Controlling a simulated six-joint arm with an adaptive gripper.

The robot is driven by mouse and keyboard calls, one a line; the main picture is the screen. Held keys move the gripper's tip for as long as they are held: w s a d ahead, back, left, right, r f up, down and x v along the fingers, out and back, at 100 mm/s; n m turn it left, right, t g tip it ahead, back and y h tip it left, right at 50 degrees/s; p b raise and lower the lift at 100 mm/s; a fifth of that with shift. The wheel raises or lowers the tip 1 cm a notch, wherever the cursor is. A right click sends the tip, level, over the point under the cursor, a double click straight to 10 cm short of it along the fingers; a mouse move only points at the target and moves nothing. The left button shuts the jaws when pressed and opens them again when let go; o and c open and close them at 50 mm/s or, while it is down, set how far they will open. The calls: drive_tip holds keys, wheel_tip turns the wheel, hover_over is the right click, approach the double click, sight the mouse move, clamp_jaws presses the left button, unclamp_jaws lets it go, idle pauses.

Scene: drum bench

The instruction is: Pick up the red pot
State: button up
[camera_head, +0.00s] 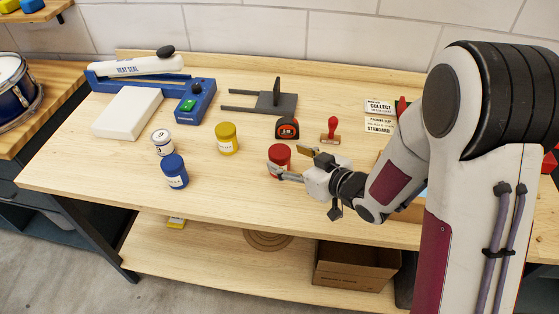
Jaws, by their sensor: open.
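The red pot (279,155) stands upright on the wooden bench, near the middle. My gripper (287,163) is open and comes in from the right. One finger reaches in front of the pot's lower part, and the other is behind and to its right, so the pot appears between or just ahead of the fingertips. I cannot tell whether either finger touches it. The near finger hides part of the pot's lower side.
A yellow pot (227,139), a blue pot (174,171) and a white pot (162,142) stand to the left. A blue heat sealer (195,100) is back left. The front-left bench top is clear.

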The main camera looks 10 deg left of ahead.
drive_tip(key=shift+x, duration=1.95)
drive_tip(key=shift+s+a, duration=0.15)
drive_tip(key=c, duration=1.3)
